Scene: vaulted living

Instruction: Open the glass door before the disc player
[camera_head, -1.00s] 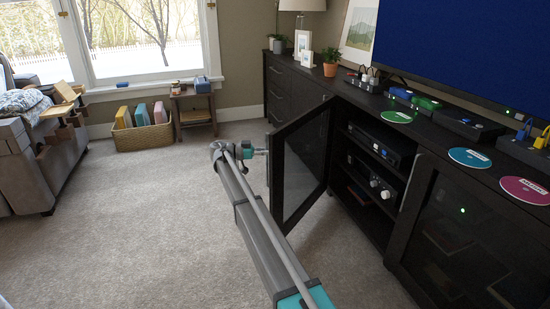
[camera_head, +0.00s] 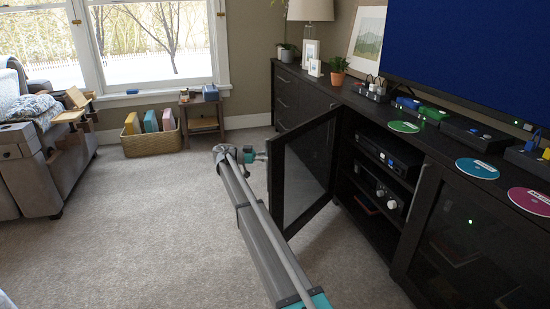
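The glass door (camera_head: 304,165), dark-framed, stands swung out from the cabinet, hinged on its far side. Its free edge faces my arm. Behind it the open bay shows the disc player (camera_head: 388,156), a black unit on the upper shelf. My gripper (camera_head: 260,156) is at the door's free edge, at about mid-height or above. It is small and partly hidden by my own arm. I cannot tell whether its fingers touch the door or its handle, or whether they are open or shut.
A silver-knobbed unit (camera_head: 387,196) sits below the player. A second glass door (camera_head: 465,235) is shut at right. Coloured discs, including a green one (camera_head: 406,127), lie on the cabinet top (camera_head: 440,150). Carpet (camera_head: 140,225) is clear left of my arm. A basket (camera_head: 150,145) stands by the window.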

